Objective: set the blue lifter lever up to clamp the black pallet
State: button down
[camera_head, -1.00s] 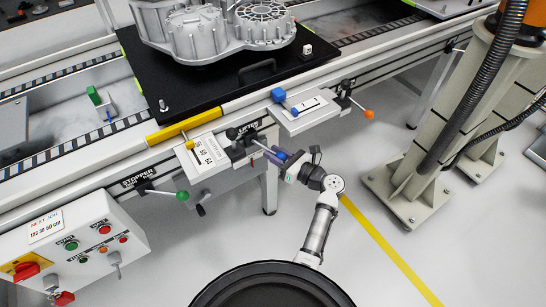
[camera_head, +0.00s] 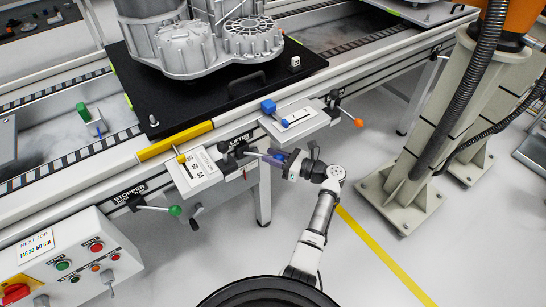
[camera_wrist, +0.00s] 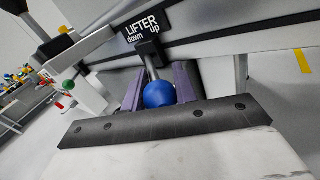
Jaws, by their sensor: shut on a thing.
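The blue lifter lever ends in a round blue knob (camera_wrist: 159,93), which sits between my gripper's two purple fingers in the wrist view. Its grey rod runs back to the LIFTER plate (camera_wrist: 147,28), marked "down" and "up". In the head view my gripper (camera_head: 274,158) is shut on the knob, and the rod points out from the rail, slanting slightly down to the right. The black pallet (camera_head: 246,94) lies on the conveyor above, carrying the grey stator housing (camera_head: 215,45).
A green-knobbed stopper lever (camera_head: 175,211) is left of my gripper. An orange-knobbed lever (camera_head: 359,123) is to the right. Two small panels with yellow (camera_head: 181,159) and blue (camera_head: 285,123) sliders flank the lifter. A control box (camera_head: 80,255) stands lower left.

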jog(key=shift+w+r, duration=0.1)
jog(key=shift+w, duration=0.1)
jog(key=c, duration=1.1)
grip_release()
jog(key=shift+a, duration=0.15)
jog(key=shift+c, duration=0.2)
jog(key=b+v, duration=0.2)
jog(key=v, duration=1.2)
jog(key=shift+a, duration=0.1)
